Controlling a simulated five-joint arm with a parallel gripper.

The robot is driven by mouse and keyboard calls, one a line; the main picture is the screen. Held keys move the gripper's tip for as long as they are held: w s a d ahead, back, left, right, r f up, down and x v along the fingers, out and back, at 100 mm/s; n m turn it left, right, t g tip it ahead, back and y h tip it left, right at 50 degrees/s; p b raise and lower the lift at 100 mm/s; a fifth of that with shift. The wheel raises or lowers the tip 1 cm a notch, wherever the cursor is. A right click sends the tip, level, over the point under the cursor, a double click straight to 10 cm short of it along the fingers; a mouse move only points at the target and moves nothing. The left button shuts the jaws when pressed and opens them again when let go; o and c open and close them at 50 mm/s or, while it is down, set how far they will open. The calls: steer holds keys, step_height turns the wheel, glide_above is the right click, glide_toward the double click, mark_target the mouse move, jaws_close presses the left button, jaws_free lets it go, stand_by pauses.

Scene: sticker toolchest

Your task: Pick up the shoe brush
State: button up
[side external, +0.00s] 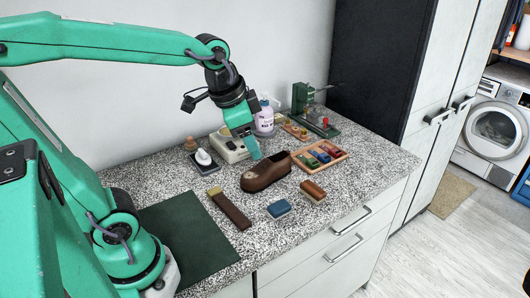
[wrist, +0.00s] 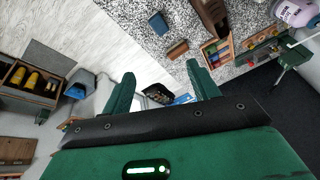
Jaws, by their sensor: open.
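A small reddish-brown block (side external: 313,191), which looks like the shoe brush, lies on the speckled countertop near its front edge. It also shows in the wrist view (wrist: 178,49), beyond the fingertips. A blue-topped block (side external: 279,208) lies to its left and shows in the wrist view (wrist: 158,24). A long dark brown bar (side external: 232,210) with a tan end lies farther left. My gripper (side external: 249,146) is above the counter, near a brown shoe (side external: 262,174). In the wrist view its fingers (wrist: 163,84) are apart with nothing held between them.
A wooden tray of coloured pieces (side external: 335,160) sits behind the brown block. A lilac bottle (side external: 264,118), a pale boxy device (side external: 229,147) and a green machine (side external: 318,112) stand at the back. A dark green mat (side external: 190,240) lies at left. The counter's front right is clear.

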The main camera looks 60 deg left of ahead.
steer(key=w+f+m+g, duration=0.1)
steer(key=w+f+m, duration=0.2)
steer(key=w, duration=0.3)
steer(key=w+f+m+g, duration=0.1)
steer(key=w+f+m, duration=0.1)
steer(key=w+m, duration=0.3)
steer(key=m+g, duration=0.2)
steer(key=m, duration=0.3)
glide_above(313, 187)
steer(key=f, duration=1.1)
steer(key=shift+s+f, duration=0.15)
steer(key=shift+s, duration=0.15)
steer(key=shift+w+f, duration=0.3)
steer(key=shift+f, duration=0.25)
steer(key=shift+d+f, duration=0.1)
steer(key=shift+f, duration=3.8)
steer(key=c, duration=1.1)
steer(key=shift+r, duration=0.15)
